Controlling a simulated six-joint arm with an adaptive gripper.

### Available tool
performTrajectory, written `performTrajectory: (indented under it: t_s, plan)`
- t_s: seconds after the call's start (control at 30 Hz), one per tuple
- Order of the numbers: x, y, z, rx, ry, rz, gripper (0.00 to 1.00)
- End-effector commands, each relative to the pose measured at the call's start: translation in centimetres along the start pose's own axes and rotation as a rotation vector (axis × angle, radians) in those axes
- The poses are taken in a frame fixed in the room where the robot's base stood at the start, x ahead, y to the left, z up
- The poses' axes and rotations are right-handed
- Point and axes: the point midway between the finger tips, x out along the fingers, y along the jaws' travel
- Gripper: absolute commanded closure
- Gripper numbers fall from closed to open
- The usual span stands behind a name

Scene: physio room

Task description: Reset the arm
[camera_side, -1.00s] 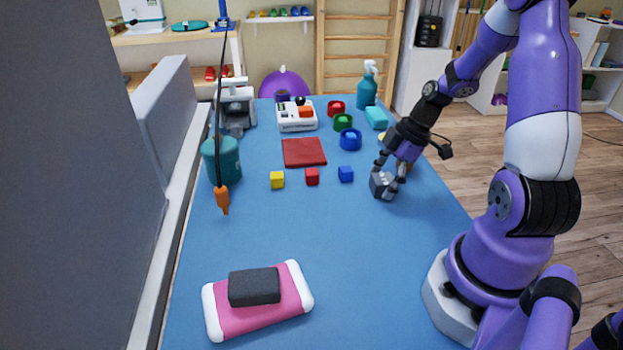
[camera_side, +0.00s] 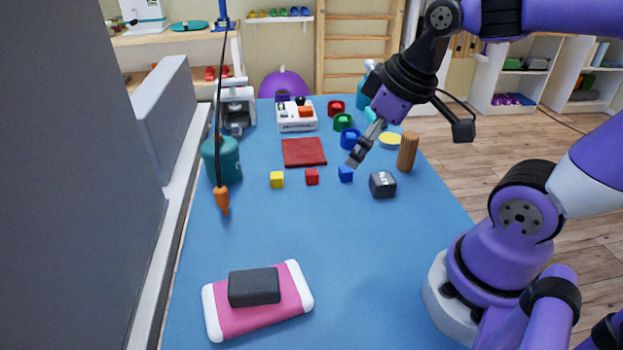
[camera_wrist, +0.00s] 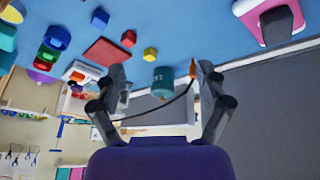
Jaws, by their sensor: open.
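My gripper (camera_side: 360,150) is raised above the blue table (camera_side: 300,235), above and left of a dark grey block (camera_side: 383,185). Its jaws are apart and empty in the wrist view (camera_wrist: 160,80). The grey block sits on the table, free of the gripper. A blue cube (camera_side: 345,174), a red cube (camera_side: 312,177) and a yellow cube (camera_side: 277,180) lie in a loose row to its left. The wrist view looks across the table at a tilt.
A wooden cylinder (camera_side: 407,152) stands near the right edge. A teal canister (camera_side: 222,160) and a hanging orange-tipped cord (camera_side: 222,200) are at left. A red mat (camera_side: 304,153) and coloured cups are farther back. A pink pad (camera_side: 285,316) with a dark block lies in front.

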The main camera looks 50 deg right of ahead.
Motion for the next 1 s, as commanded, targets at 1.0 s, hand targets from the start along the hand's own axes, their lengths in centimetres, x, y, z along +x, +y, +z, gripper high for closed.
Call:
performTrajectory:
  t_s: [1.0]
  plan:
    - [-1.4,-2.2,0.4,0.154,0.086,-0.001,0.15]
